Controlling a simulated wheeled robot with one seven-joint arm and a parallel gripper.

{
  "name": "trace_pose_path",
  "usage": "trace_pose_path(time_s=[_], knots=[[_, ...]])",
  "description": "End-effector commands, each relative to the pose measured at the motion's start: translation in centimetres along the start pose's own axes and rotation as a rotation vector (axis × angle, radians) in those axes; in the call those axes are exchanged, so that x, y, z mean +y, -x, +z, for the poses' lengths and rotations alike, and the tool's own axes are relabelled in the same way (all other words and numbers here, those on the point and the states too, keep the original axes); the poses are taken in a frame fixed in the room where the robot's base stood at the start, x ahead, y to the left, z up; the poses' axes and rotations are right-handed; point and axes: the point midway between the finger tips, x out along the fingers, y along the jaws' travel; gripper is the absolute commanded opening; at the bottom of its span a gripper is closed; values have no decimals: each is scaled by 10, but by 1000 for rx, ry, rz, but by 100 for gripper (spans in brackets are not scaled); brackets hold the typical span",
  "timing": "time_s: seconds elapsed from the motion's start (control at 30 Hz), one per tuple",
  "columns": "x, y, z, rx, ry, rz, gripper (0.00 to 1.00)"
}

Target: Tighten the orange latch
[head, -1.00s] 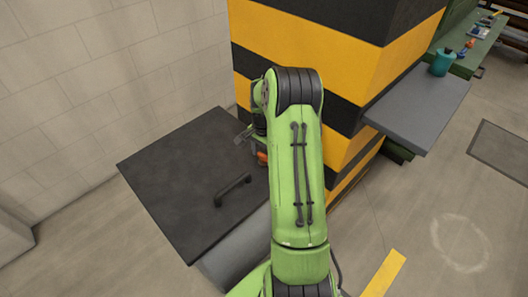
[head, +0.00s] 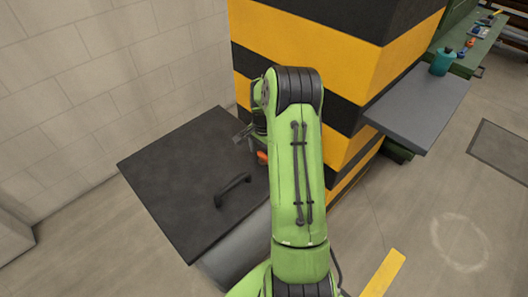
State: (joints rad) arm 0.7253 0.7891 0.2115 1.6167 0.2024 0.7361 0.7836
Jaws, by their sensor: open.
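The orange latch (head: 262,157) shows as a small orange patch at the right edge of a dark lid, close to the striped pillar. My green arm hides much of it. My gripper (head: 240,137) is just above and to the left of the latch, over the far right part of the lid. It is small and dark in the view, open, with nothing seen between its fingers. I cannot tell whether it touches the latch.
The dark lid (head: 180,180) with a black handle (head: 233,189) covers a grey box. A yellow and black pillar (head: 330,60) stands behind my arm. Floor at right is open.

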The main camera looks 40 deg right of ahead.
Motion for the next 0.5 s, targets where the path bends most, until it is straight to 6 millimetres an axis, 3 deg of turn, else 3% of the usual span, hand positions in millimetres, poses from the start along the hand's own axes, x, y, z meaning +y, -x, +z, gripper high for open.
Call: trace_pose_path(time_s=[0.13, 0.23, 0.5], knots=[[0, 2, 0, 0, 0, 0, 83], [-1, 17, 0, 3, 0, -3, 83], [-1, 94, 0, 3, 1, -4, 83]])
